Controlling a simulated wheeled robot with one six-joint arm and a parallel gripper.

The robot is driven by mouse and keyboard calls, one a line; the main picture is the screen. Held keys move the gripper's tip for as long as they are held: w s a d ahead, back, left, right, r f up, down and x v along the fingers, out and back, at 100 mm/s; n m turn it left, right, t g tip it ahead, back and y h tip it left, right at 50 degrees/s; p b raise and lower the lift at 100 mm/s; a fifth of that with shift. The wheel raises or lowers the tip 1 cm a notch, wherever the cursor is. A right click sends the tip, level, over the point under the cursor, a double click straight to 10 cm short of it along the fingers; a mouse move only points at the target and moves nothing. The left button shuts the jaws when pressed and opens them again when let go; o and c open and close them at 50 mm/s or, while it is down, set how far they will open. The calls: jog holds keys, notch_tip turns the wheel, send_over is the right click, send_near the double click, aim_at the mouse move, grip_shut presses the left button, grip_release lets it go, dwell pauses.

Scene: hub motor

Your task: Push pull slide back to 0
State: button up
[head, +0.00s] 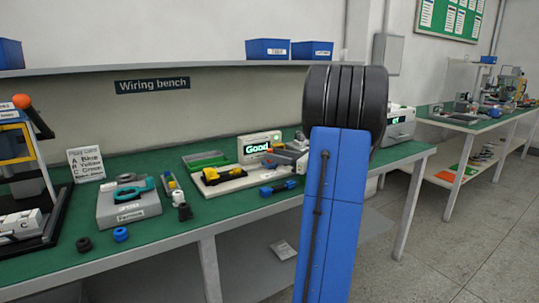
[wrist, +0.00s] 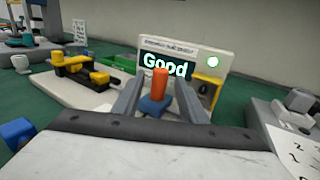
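An orange upright knob on a blue base (wrist: 160,85), which looks like the pull slide's handle, stands in front of a grey display unit whose lit screen (wrist: 165,65) reads "Good". My gripper (wrist: 160,78) has its two grey fingers on either side of the knob, with visible gaps to it, so it is open.
A pale board with yellow and black parts (wrist: 80,72) lies left of my gripper, with a blue piece (wrist: 16,131) nearer. A grey block (wrist: 293,102) and a printed card (wrist: 298,148) are on the right. The Ferrules box (head: 130,208) stands farther left on the bench.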

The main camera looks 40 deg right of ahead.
aim_at(270, 162)
jog(key=shift+x, duration=1.55)
grip_shut()
jog(key=shift+w+a, duration=0.2)
jog(key=shift+a, duration=0.7)
jog(key=shift+w+a, duration=0.25)
jog(key=shift+a, duration=0.65)
jog(key=shift+w+a, duration=0.2)
jog(key=shift+a, duration=0.65)
grip_release()
jog(key=shift+a, duration=0.15)
jog(key=v, duration=1.7)
jog(key=shift+s, duration=0.2)
